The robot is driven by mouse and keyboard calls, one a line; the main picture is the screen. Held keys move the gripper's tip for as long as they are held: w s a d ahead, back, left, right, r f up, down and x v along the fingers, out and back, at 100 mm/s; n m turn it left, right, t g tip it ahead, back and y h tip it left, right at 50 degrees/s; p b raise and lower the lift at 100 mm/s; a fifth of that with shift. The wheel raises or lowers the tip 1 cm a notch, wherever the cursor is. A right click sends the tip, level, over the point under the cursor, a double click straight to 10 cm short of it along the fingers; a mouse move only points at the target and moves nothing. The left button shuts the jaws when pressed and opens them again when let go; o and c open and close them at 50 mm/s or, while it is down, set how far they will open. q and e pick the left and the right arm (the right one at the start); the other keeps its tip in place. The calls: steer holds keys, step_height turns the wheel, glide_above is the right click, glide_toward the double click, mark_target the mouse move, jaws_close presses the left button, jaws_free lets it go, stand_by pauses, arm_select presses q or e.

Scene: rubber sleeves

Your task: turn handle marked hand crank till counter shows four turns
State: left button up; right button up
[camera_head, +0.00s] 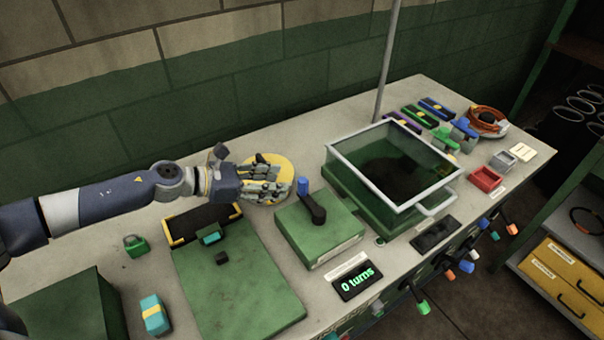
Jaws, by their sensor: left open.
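The crank (312,206) is a black arm with an upright blue knob (302,186), mounted on top of a green box (325,232). A pale label (340,252) on the box front is too small to read. The counter (358,281) in front of the box shows "0 turns" in green. My left gripper (280,181) is open, just left of the blue knob and apart from it. It is over a round yellow disc (283,162), which it partly hides. My right gripper is not in view.
A clear-walled tank (352,174) stands right of the crank box, with a thin grey pole behind it. A green board (235,290), a green padlock (135,245) and a teal-yellow block (154,314) lie to the left. Coloured handles line the bench front.

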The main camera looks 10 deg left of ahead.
mark_target(300, 181)
arm_select(q)
steer(key=x, duration=0.1)
steer(key=p+x, duration=0.1)
steer(key=x, duration=0.1)
steer(key=shift+d+r, duration=0.25)
steer(key=x, duration=0.4)
steer(key=shift+w+a+f+p, duration=0.15)
steer(key=shift+w+a+p, duration=0.1)
steer(key=shift+p, duration=0.15)
steer(key=shift+w+d+f, duration=0.25)
steer(key=shift+d, duration=0.4)
steer(key=shift+w+f, duration=0.1)
jaws_close()
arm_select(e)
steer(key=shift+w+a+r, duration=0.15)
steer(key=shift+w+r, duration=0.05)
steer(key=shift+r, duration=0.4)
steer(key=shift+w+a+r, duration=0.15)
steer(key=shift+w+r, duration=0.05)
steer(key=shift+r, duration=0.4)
